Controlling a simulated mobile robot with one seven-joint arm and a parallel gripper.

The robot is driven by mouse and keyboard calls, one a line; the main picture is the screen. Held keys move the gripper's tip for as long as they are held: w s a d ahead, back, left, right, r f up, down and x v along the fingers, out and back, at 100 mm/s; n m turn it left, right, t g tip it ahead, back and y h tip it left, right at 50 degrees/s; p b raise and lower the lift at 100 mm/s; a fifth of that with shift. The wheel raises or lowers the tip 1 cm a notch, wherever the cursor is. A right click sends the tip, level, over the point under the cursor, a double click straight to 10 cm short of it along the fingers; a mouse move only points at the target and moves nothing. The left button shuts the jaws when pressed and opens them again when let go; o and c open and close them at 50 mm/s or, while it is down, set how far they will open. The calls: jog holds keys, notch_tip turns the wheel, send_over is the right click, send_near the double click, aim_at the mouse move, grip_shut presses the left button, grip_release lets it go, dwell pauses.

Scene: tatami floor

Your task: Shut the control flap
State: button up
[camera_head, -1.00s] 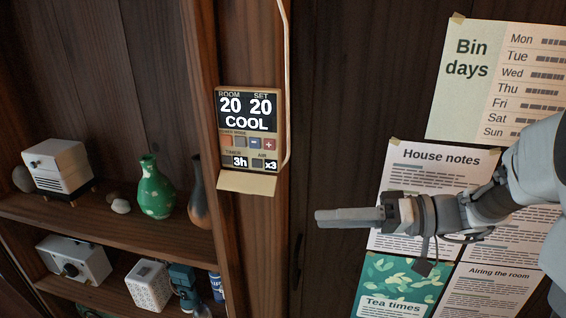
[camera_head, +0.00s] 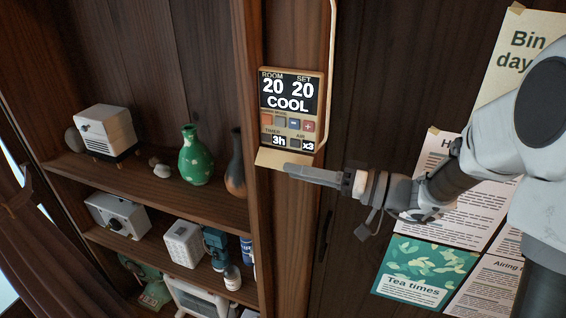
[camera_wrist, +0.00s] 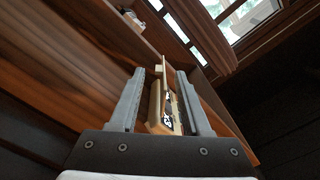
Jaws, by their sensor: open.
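The control panel (camera_head: 291,100) is mounted on a wooden post and its screen reads ROOM 20, SET 20, COOL. Its beige flap (camera_head: 271,158) hangs open, sticking out below the buttons. My gripper (camera_head: 290,170) is at the flap's right end in the head view, with its fingers pointing left; I cannot tell whether they touch the flap. In the wrist view my gripper (camera_wrist: 158,76) is open, and the panel (camera_wrist: 168,112) shows edge-on between the two fingers. The flap is hard to make out there.
Shelves left of the post hold a green vase (camera_head: 195,156), a dark vase (camera_head: 236,165) and a white box-shaped device (camera_head: 105,130). A pale cable (camera_head: 331,60) runs up beside the panel. Paper notices (camera_head: 427,268) hang on the dark wall at the right.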

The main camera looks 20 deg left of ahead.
jog(key=shift+w+a+p, duration=0.15)
jog(key=shift+a+p, duration=0.15)
jog(key=shift+a, duration=1.6)
grip_shut()
